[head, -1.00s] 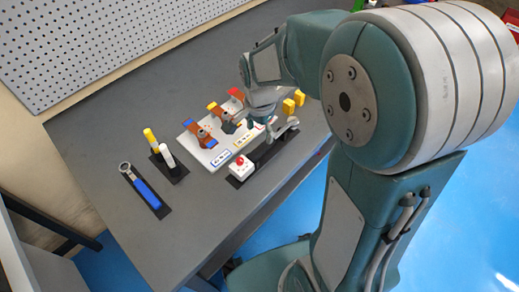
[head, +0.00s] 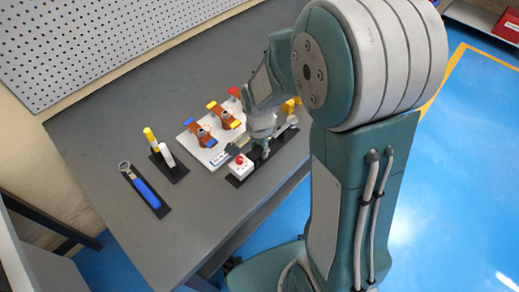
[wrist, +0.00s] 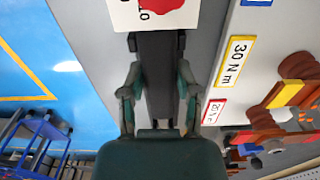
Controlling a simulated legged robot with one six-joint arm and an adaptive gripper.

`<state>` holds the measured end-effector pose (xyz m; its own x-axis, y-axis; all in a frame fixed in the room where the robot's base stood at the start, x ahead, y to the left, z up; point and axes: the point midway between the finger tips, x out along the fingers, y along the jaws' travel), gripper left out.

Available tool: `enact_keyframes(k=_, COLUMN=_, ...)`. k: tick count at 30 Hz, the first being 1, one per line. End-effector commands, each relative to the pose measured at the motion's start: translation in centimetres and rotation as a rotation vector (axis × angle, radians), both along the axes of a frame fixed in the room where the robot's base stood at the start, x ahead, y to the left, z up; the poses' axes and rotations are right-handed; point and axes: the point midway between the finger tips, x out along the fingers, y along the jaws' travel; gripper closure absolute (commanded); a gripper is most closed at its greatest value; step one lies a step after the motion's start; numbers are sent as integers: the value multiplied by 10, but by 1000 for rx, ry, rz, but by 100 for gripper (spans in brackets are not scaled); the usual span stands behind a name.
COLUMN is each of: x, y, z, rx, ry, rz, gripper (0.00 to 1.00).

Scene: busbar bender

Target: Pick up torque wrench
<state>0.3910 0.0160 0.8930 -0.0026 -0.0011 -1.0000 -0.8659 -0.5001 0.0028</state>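The torque wrench appears to be the tool with a blue handle (head: 145,190) and a round grey head, lying on a black mat at the left of the grey table in the head view. My gripper (head: 264,148) is well to its right, low over a black strip beside the white panel. In the wrist view my gripper (wrist: 158,105) has its two fingers apart, with the black strip between them and nothing seen held. The wrench is not seen in the wrist view.
A white block with a red top (head: 240,167) sits close to my gripper. A white panel (head: 192,145) carries orange parts with blue, yellow and red pieces. Yellow and white markers (head: 167,155) stand between panel and wrench. A pegboard (head: 100,40) rises behind. The table's front left is clear.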

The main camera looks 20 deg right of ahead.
Motion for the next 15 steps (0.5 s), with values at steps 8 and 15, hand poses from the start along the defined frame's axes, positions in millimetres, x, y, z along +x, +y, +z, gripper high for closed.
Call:
enact_keyframes(k=8, x=1, y=0, z=0, rx=0, ry=-2, rz=0, gripper=100)
enact_keyframes(k=15, x=2, y=0, z=9, rx=0, ry=-7, rz=0, gripper=100)
